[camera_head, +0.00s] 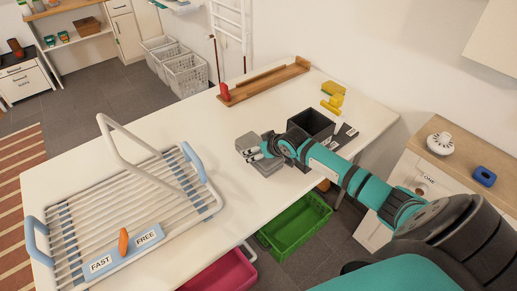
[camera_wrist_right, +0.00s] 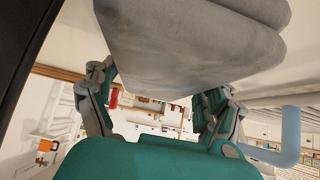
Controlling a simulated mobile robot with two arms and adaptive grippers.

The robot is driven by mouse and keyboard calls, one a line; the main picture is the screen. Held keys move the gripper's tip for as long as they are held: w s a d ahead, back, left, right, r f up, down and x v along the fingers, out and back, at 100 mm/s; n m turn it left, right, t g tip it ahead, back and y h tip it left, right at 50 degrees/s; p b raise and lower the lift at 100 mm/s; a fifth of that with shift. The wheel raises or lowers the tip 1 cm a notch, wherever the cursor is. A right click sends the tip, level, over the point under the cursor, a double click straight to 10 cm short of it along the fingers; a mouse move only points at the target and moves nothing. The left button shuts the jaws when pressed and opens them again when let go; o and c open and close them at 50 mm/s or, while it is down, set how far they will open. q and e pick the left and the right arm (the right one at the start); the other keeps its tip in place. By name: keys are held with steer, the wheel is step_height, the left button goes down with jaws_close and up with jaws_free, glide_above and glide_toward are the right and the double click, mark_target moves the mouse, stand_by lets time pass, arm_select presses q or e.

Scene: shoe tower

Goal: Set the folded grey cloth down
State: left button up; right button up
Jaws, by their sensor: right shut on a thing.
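The folded grey cloth (camera_head: 248,141) is at my right gripper (camera_head: 262,151), above the middle of the white table (camera_head: 120,150). In the right wrist view the cloth (camera_wrist_right: 185,40) fills the top of the picture, between the fingers of my right gripper (camera_wrist_right: 160,95). The gripper is shut on it. In the head view the gripper hides part of the cloth, and I cannot tell whether its underside touches the table. My left gripper is not in view.
A white rack with blue handles (camera_head: 203,190) covers the table's left part. A black box (camera_head: 312,122) stands right of the gripper, with a yellow item (camera_head: 333,95) behind it. A wooden rail (camera_head: 265,82) lies at the back. A green crate (camera_head: 300,225) is below the front edge.

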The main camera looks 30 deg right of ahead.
steer(key=o, duration=1.1)
steer(key=shift+f, duration=0.1)
steer(key=v, duration=1.2)
